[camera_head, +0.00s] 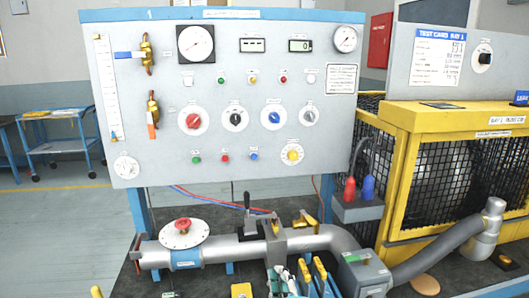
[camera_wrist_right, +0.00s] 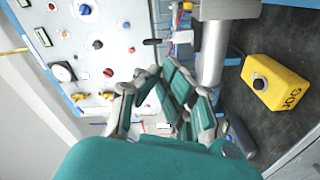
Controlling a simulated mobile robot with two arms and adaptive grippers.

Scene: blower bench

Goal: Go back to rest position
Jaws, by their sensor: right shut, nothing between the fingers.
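My right gripper (camera_head: 284,274) shows at the bottom centre of the head view, in front of the grey pipe. It also shows in the right wrist view (camera_wrist_right: 158,84), its green and grey fingers shut with nothing held. The control panel (camera_head: 230,120) stands behind it. My left gripper does not clearly show in either view.
The grey pipe (camera_head: 220,250) carries a red-knobbed valve (camera_head: 183,226) and a black lever (camera_head: 247,203). A yellow JOG box (camera_wrist_right: 275,80) sits on the dark bench top. The yellow mesh cage (camera_head: 455,120) stands at right. A blue cart (camera_head: 58,146) stands far left.

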